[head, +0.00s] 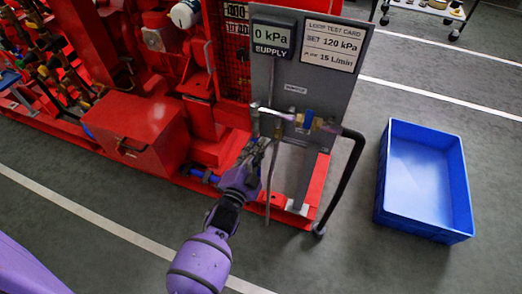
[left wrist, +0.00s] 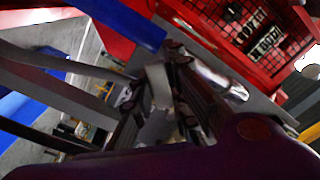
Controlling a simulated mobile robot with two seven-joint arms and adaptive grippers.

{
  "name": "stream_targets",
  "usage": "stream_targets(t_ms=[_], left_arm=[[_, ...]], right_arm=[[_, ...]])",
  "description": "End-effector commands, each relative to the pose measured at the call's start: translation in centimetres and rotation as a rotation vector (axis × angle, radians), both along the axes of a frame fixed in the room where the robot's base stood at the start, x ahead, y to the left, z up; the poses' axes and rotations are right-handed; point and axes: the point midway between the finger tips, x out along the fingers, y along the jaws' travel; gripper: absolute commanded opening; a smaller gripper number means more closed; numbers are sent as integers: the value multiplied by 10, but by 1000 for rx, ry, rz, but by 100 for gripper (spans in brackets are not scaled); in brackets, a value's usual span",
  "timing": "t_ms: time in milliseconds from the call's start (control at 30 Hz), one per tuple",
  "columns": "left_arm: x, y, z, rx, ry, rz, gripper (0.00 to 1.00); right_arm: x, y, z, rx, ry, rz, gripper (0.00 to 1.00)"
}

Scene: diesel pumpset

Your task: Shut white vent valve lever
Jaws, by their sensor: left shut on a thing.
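My left gripper (head: 259,146) reaches up from below to the front of the grey test panel (head: 335,92), just under its pipework. In the left wrist view its fingers (left wrist: 163,92) are closed around a pale, flat piece (left wrist: 157,80), which looks like the white vent valve lever. In the head view the fingers mostly hide this lever, so its exact angle cannot be told. A pale horizontal pipe (head: 275,112) with a brass and blue fitting (head: 307,120) runs above the gripper. My right gripper is out of view.
The panel carries a supply display (head: 271,37) reading 0 kPa and a loop test card (head: 333,45). A black hose (head: 352,160) hangs on the right. A red pumpset frame (head: 140,125) fills the left. A blue crate (head: 425,180) stands right on open grey floor.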

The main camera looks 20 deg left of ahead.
Motion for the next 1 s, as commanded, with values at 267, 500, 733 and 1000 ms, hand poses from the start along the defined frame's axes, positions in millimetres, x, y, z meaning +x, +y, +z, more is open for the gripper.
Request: stream_targets(t_ms=[267,500,733,1000], left_arm=[[0,11,14,263,-8,1,0],[0,16,26,472,-16,1,0],[0,18,35,626,-21,1,0],[0,19,40,724,-22,0,0]], right_arm=[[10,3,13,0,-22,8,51],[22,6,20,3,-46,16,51],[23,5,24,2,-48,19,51],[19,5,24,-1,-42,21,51]])
